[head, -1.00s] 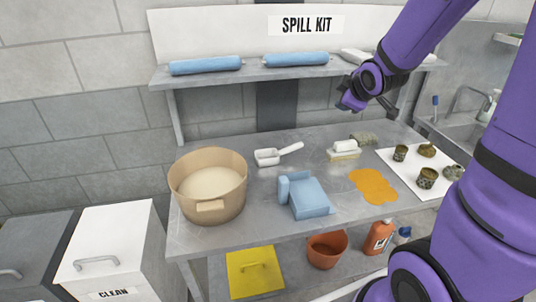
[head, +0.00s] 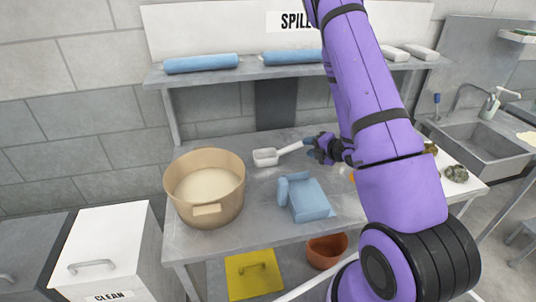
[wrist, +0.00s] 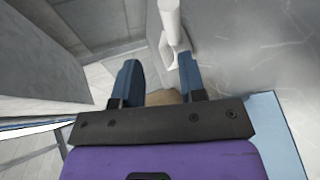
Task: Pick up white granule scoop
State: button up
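The white granule scoop (head: 266,157) lies on the grey metal bench, right of the tan tub. Its handle points right, toward my gripper (head: 316,149), which is close to the handle's end. In the wrist view my gripper (wrist: 158,62) is open, with its two blue fingers apart. The white scoop (wrist: 172,25) shows there at the top, ahead of the fingertips and nearer the right one. I see no grip on it. Whether a finger touches the handle cannot be told.
A tan tub (head: 226,188) of pale granules stands left of the scoop. A blue folded bundle (head: 308,200) lies in front of it. A shelf (head: 250,72) with blue rolls runs above the bench (head: 190,246). My arm hides much of the bench's right side.

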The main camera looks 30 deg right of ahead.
aim_at(289, 150)
jog(key=shift+s+a+f+n+y, duration=0.15)
jog(key=shift+f+n+y, duration=0.15)
jog(key=shift+f, duration=0.25)
jog(key=shift+a+f+n+y, duration=0.2)
jog(key=shift+f+n, duration=0.1)
jog(key=shift+f, duration=0.2)
jog(key=x, duration=1)
jog(key=shift+w+f, duration=0.25)
jog(key=shift+c, duration=0.5)
jog(key=c, duration=0.6)
